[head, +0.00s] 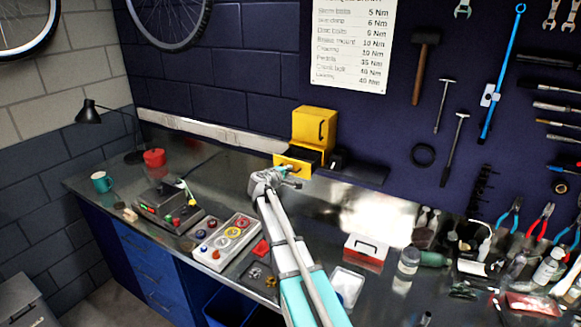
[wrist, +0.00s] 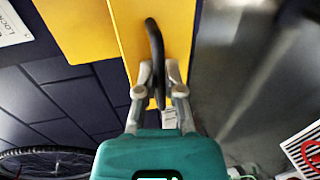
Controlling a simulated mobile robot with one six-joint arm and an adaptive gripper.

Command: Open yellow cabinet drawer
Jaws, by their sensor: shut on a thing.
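The small yellow cabinet (head: 305,122) stands at the back of the metal bench, with a dark handle on its upper door. Its lower yellow drawer (head: 284,160) is pulled out toward me, and its dark inside shows behind the front. My gripper (head: 290,171) is at the drawer front, partly hiding it. In the wrist view my gripper (wrist: 159,72) is shut on the black curved drawer handle (wrist: 154,38), one finger on each side. The yellow drawer front (wrist: 174,28) fills the view behind the handle.
A grey control box with colored buttons (head: 226,240) and a red-buttoned device (head: 165,207) lie left of my arm. A white and red box (head: 366,248) and bottles stand to the right. A black lamp (head: 88,112) and teal mug (head: 101,181) are far left.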

